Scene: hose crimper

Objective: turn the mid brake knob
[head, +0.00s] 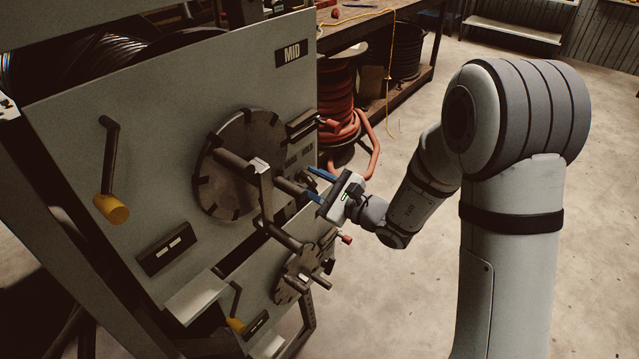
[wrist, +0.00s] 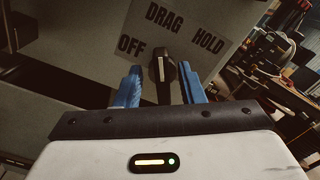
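The mid brake knob (wrist: 162,80) is black with a pale pointer line. It sits on a label plate (wrist: 205,48) reading OFF, DRAG and HOLD, and its line points up toward DRAG. My gripper (wrist: 160,72) is open, with its blue fingers on either side of the knob and a gap visible on each side. In the head view my gripper (head: 313,184) is close to the panel marked MID (head: 292,54), right of the slotted disc. I cannot make out the knob clearly in the head view.
A dark slotted disc (head: 215,180) with protruding bars stands left of my gripper, and a smaller disc (head: 292,278) lies below. A yellow-handled crank (head: 111,208) is on the left. Red hose reels (head: 338,100) stand behind. The floor on the right is clear.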

